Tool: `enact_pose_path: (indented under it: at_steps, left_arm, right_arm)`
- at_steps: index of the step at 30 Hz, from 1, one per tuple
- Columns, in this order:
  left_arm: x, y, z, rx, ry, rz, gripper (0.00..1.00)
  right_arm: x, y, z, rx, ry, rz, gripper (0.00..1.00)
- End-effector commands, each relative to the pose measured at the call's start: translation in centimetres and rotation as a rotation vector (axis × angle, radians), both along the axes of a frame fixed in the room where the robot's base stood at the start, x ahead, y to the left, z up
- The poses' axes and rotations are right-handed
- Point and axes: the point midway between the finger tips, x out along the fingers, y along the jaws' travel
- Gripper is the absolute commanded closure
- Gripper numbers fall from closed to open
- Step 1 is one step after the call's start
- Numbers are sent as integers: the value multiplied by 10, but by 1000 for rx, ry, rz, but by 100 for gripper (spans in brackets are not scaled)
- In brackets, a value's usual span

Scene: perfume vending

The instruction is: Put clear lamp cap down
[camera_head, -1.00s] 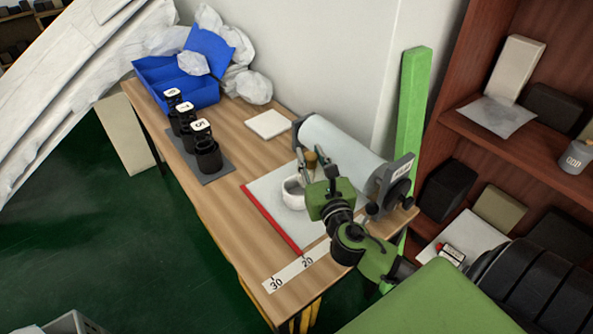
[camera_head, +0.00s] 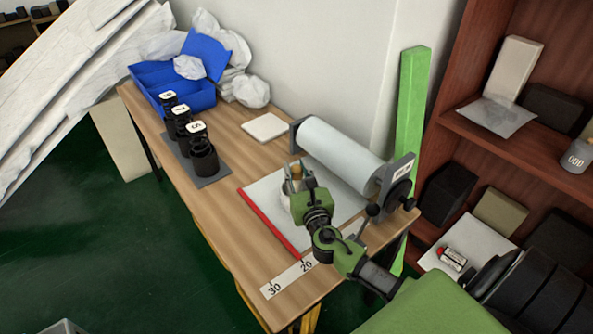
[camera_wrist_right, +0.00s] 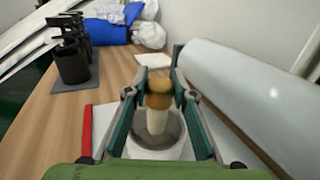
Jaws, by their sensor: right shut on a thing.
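My right gripper (camera_head: 297,172) is over the white sheet on the table, fingers pointing away toward the back. In the right wrist view its fingers (camera_wrist_right: 160,75) close around a small piece with a brown top (camera_wrist_right: 159,92) and a pale stem (camera_wrist_right: 157,121). The clear cap itself is hard to make out there. Just below is a round white vessel (camera_wrist_right: 150,152) with a grey inside; in the head view it (camera_head: 284,200) is mostly hidden behind the gripper. Whether the held piece touches the vessel is unclear.
A paper roll (camera_head: 340,152) on a stand is close to the right. A red strip (camera_head: 268,222) edges the white sheet (camera_head: 262,190). Several black cups (camera_head: 204,160) stand on a grey mat at left. A white square (camera_head: 265,127) and blue box (camera_head: 200,98) are farther back.

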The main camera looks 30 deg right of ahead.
Motion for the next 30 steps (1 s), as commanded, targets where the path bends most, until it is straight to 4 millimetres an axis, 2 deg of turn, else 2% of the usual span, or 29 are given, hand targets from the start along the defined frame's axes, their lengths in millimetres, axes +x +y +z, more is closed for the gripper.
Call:
enact_pose_path:
  at_steps: [18, 19, 20, 30]
  left_arm:
    - [0, 0, -10, 0, 0, 0, 100]
    - [0, 0, -10, 0, -1, 0, 100]
    - [0, 0, -10, 0, 0, 0, 100]
    - [0, 0, -9, 0, 0, 1, 100]
  right_arm:
    - [0, 0, -11, 0, -1, 0, 100]
    - [0, 0, -11, 0, 0, 0, 68]
    - [0, 0, -11, 0, 0, 0, 61]
    - [0, 0, -11, 0, 0, 0, 59]
